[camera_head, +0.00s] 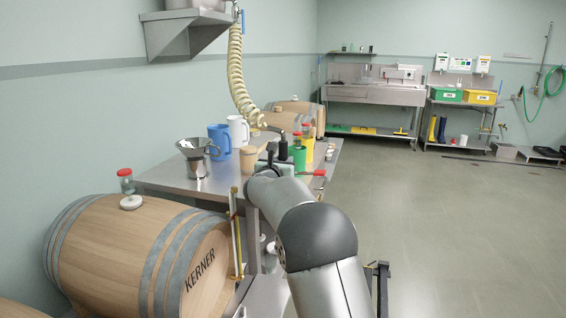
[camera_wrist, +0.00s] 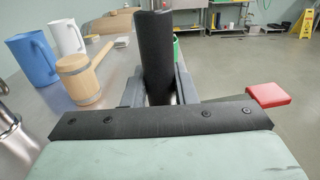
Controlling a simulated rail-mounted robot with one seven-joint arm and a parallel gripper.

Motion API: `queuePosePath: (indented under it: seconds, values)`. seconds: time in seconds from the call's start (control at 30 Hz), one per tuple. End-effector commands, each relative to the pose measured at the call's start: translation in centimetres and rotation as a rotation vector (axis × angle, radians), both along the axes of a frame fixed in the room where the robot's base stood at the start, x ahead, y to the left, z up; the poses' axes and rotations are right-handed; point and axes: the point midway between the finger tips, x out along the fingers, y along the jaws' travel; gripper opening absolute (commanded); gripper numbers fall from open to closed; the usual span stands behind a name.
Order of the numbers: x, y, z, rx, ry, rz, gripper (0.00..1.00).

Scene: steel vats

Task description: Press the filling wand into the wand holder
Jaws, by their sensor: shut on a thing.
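The filling wand shows in the wrist view as a thick black upright cylinder (camera_wrist: 155,55). My gripper (camera_wrist: 158,88) is shut on it, with one dark finger on each side. In the head view, my gripper (camera_head: 279,162) is over the steel table, and the wand's black upper part (camera_head: 283,147) rises from it. A cream coiled hose (camera_head: 238,75) hangs from above and runs down to the black fitting by the wand. The wand's lower end is hidden. I cannot make out the wand holder in either view.
On the steel table (camera_head: 175,180) stand a steel funnel (camera_head: 195,160), a blue jug (camera_head: 219,142), a white jug (camera_head: 238,130), a wooden mallet (camera_wrist: 80,80) and green and yellow containers. A red-handled thing (camera_wrist: 268,94) is close right. A barrel (camera_head: 120,255) lies in front; floor is clear right.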

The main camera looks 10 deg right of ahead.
Motion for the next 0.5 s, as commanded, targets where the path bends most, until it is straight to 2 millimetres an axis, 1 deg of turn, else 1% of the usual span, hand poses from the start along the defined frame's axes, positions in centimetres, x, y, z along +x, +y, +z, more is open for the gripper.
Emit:
queuePosePath:
  seconds: [0.5]
  values:
    - [-0.01, -0.01, -0.94, 0.0, -0.003, 0.0, 0.0]
